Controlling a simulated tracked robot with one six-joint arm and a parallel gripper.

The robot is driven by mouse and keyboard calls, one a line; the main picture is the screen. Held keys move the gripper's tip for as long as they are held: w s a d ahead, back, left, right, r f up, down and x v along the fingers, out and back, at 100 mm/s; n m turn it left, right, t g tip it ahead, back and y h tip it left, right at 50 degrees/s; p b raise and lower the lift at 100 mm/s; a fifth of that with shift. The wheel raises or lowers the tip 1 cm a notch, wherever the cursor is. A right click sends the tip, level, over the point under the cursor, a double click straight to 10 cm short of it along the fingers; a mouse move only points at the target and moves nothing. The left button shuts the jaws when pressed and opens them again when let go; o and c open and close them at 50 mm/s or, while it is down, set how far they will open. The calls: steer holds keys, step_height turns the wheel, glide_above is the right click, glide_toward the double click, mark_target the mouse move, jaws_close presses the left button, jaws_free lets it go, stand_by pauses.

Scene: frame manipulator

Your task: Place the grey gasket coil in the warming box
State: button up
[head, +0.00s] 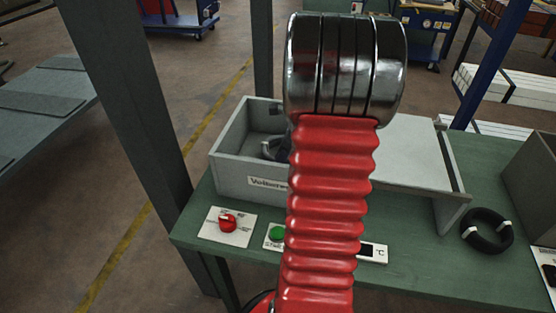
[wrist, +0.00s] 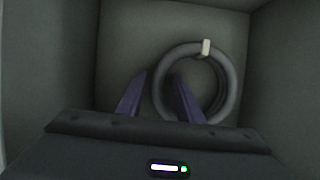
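The grey gasket coil (wrist: 229,85), a ring with a pale tie at its top, lies inside a grey-walled box in the wrist view. My gripper (wrist: 159,76) has its two purple fingers apart, one either side of the coil's left rim; the right finger overlaps the ring's opening. Whether they touch the coil I cannot tell. In the head view the grey warming box (head: 229,179) stands on the green table, open at its left, with a panel across its right. My gripper (head: 270,148) is down in the open left part, mostly hidden by my arm. The coil is hidden there.
A black coil with white ties (head: 487,231) lies on the green table (head: 420,270) to the right. A red knob (head: 228,222) and a green button (head: 277,233) are in front of the box. Another grey box (head: 535,175) stands at the right edge. A dark post (head: 130,110) rises at left.

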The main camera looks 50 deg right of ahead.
steer(key=shift+r, duration=0.1)
steer(key=v, duration=1.2)
stand_by(0.8)
